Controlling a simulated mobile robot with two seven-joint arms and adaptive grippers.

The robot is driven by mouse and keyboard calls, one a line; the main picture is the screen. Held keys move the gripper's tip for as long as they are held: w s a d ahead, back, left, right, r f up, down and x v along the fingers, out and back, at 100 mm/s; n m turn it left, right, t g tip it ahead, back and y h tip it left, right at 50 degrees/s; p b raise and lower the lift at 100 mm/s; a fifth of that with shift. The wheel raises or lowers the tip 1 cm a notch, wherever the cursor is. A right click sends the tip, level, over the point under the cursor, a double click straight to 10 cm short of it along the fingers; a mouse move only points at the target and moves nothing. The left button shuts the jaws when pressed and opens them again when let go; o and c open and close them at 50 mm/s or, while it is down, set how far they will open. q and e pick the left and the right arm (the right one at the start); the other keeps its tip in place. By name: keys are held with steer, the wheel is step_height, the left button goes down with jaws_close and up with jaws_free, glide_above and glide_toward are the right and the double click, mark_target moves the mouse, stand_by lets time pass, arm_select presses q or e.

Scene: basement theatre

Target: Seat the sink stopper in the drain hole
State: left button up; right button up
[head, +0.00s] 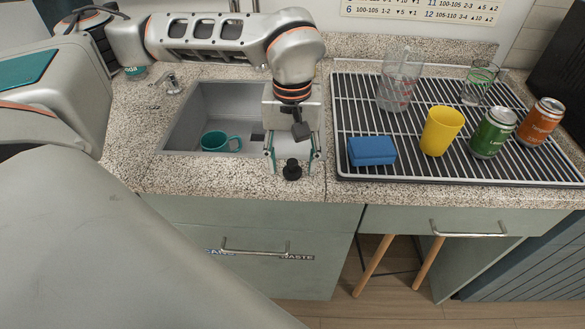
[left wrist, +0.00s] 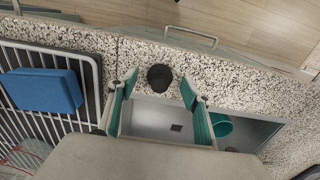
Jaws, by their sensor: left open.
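The black sink stopper (head: 292,170) stands upright on the speckled counter in front of the sink's right front corner. It also shows in the left wrist view (left wrist: 160,78). My left gripper (head: 293,158) is open above and just behind it, with teal-lined fingers apart and nothing between them that I can see held. In the left wrist view its fingertips (left wrist: 158,88) lie on either side of the stopper. My right gripper is not in view.
A teal mug (head: 215,141) lies in the sink, left of the drain. A drying rack (head: 450,173) on the right holds a blue sponge (head: 371,151), a yellow cup (head: 441,131), cans and clear glassware. A faucet (head: 171,82) is at the sink's back left.

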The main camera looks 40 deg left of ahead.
arm_select(q)
steer(key=c, duration=1.4)
steer(key=shift+r, duration=0.1)
